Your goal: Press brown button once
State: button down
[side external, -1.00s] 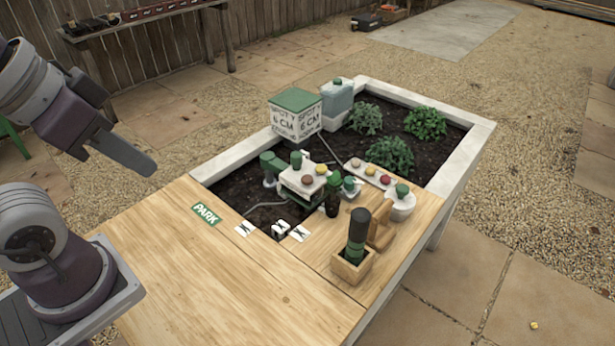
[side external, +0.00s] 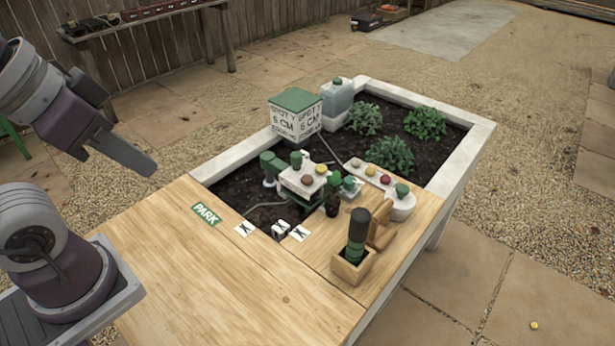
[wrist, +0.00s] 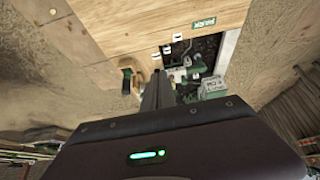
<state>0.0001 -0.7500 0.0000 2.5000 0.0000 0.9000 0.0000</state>
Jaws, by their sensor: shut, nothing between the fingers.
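A white box with buttons on top stands in the front part of the raised bed. On it a brown button (side external: 307,180) sits next to a yellow button (side external: 321,169), with a green knob (side external: 296,160) behind. A white strip (side external: 380,177) to the right carries a row of differently coloured buttons. My gripper (side external: 150,168) is shut and empty, high above the left of the wooden table, well apart from the buttons. In the wrist view the shut fingers (wrist: 158,85) partly cover the button area, and I cannot make out the brown button there.
A box marked "6 CM" (side external: 296,118) and a blue-grey container (side external: 337,99) stand behind the buttons. A green-black cylinder (side external: 356,240) stands in a wooden holder at the right. The front tabletop by the PARK sign (side external: 206,214) is clear.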

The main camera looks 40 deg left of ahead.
dwell(0.6)
jog(key=m+t+y, duration=0.1)
jog(key=m+t, duration=0.3)
jog(key=m, duration=0.4)
send_over(305, 180)
notch_tip(305, 180, down, 15)
jog(key=shift+f, duration=0.2)
jog(key=shift+f, duration=0.1)
jog(key=shift+f, duration=4.3)
jog(key=shift+f, duration=0.1)
jog(key=shift+f, duration=0.3)
